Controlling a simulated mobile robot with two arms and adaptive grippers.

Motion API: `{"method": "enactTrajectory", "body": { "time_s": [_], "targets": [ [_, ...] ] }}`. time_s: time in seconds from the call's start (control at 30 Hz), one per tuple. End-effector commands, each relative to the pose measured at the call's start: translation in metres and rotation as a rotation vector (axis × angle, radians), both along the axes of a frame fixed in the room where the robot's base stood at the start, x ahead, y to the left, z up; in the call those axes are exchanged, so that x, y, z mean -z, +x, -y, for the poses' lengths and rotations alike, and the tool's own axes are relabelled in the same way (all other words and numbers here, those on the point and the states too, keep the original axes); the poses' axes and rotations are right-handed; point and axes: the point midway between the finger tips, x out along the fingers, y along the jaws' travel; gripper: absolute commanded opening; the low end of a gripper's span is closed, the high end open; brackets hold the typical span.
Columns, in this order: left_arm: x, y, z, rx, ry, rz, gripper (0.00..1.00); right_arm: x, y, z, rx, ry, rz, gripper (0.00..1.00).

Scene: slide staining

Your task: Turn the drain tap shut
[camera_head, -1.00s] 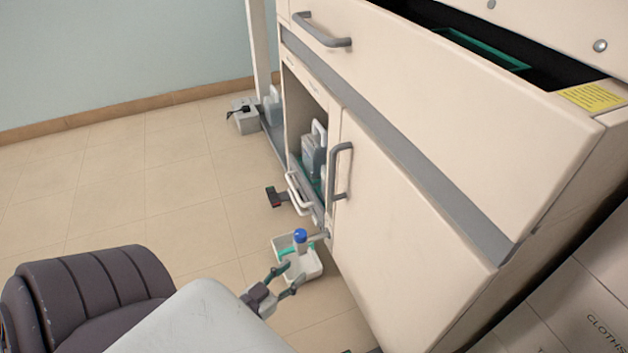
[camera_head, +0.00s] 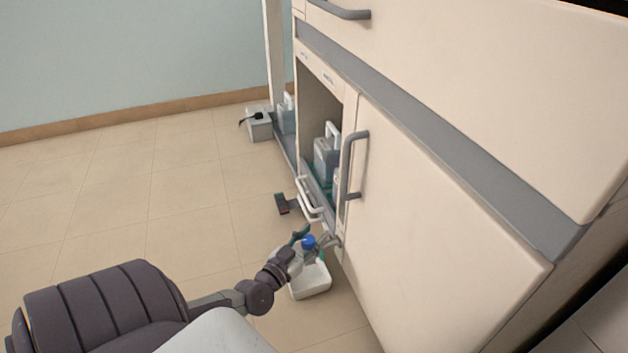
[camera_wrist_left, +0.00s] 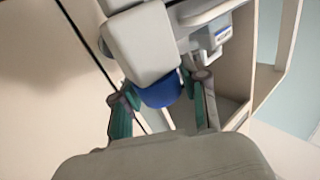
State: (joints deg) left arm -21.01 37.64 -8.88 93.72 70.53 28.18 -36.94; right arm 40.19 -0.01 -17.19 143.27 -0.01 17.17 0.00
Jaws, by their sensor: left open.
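The gripper body hides part of the tray in the head view. My right gripper is not in view.
The cream cabinet door (camera_head: 440,220) with its grey handle (camera_head: 352,165) stands close to the right of the tap. An open bay holds a grey container (camera_head: 325,160). A dark pedal (camera_head: 287,204) is on the floor beyond. The tiled floor (camera_head: 150,180) at left is clear.

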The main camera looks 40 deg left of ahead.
Motion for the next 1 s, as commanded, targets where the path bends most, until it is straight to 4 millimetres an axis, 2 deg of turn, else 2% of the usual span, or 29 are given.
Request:
{"method": "enactTrajectory", "body": {
  "time_s": [0.17,0.43,0.7,1.0],
  "targets": [
    [0.0000,0.0109,-0.0012,0.001,0.000,0.001,0.44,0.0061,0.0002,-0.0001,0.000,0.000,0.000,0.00],
    [-0.0007,0.0116,-0.0014,0.000,0.000,0.000,0.44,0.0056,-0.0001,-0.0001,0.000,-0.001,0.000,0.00],
    [-0.0004,0.0113,-0.0013,0.000,0.000,0.000,0.00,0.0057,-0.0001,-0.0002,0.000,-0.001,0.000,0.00],
    [0.0000,0.0107,-0.0010,0.000,0.000,-0.001,0.00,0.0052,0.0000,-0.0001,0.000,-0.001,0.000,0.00]
  ]
}}
